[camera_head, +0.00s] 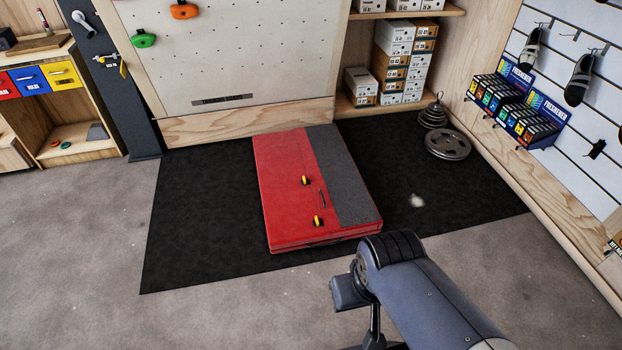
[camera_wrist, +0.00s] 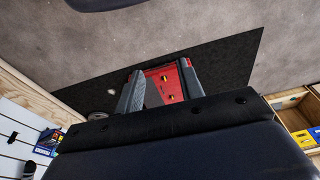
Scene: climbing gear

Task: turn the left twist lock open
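A red pad with a grey strip (camera_head: 285,210) lies flat on the black mat. Two small yellow-and-black twist locks sit on its top: the farther lock (camera_head: 305,180) is slightly left of the nearer lock (camera_head: 318,221). A dark handle (camera_head: 322,197) lies between and just right of them. The locks are too small to tell how they are turned. In the wrist view, my gripper (camera_wrist: 162,72) is open, its two grey fingers apart. The red pad (camera_wrist: 155,92) and both locks show between the fingers, well away from them. In the head view I cannot make out the fingertips.
The black mat (camera_head: 195,220) around the pad is mostly clear. Weight plates (camera_head: 447,144) lie at its far right. A climbing board (camera_head: 230,50) and shelves with shoe boxes (camera_head: 400,50) stand behind. A display wall (camera_head: 580,110) is at right, drawers (camera_head: 45,78) at left. Near floor is open.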

